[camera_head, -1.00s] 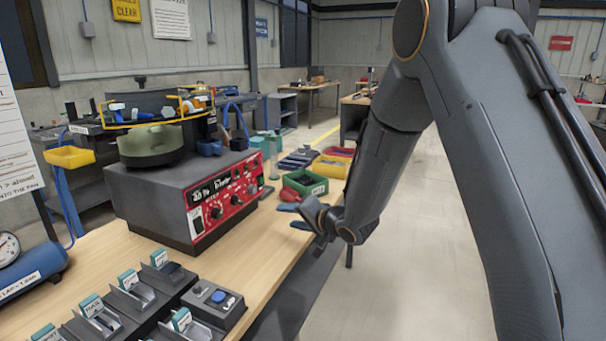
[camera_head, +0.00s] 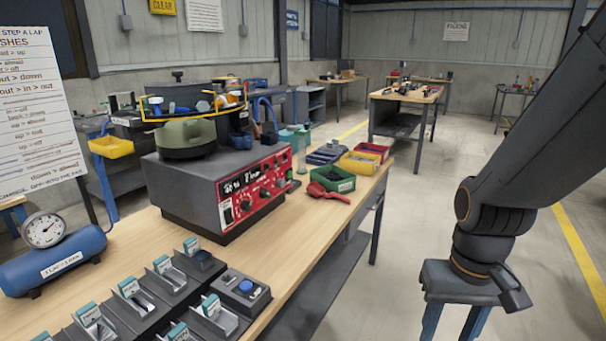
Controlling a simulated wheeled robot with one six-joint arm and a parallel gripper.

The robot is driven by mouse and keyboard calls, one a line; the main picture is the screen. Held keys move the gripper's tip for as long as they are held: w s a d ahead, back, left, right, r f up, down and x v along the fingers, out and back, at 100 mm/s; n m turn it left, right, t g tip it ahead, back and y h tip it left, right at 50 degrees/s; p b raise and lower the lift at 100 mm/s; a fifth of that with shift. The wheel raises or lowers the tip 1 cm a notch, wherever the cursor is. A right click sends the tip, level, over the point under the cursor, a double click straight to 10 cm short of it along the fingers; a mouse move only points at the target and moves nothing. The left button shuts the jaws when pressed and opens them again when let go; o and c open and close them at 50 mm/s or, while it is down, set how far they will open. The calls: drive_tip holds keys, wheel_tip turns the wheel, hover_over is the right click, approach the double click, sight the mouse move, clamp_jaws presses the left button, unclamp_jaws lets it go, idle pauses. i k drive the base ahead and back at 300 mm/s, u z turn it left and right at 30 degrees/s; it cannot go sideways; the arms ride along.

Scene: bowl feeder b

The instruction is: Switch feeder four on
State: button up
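A bowl feeder stands on the wooden bench, with an olive-green drum (camera_head: 187,138) under a dark bowl on a grey box (camera_head: 190,178). The box's red front panel (camera_head: 256,190) carries dark knobs, small switches and a green part at its right end. Its lettering is too small to read surely, and I cannot tell the feeder's number or its switch positions. My gripper (camera_head: 452,322) hangs fingers-down at the lower right, beyond the bench and well apart from the panel. Its two blue-tipped fingers are spread with nothing seen between them; the tips run off the lower edge.
Several grey slotted holders with teal tags (camera_head: 129,287) and a blue-button box (camera_head: 244,291) sit on the near bench. A blue air tank (camera_head: 55,260) with a gauge stands left. A red scoop (camera_head: 328,191) and green bin (camera_head: 333,179) lie right of the feeder. The right-hand floor is clear.

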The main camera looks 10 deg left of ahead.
sight(229, 214)
drive_tip(key=u, duration=1.2)
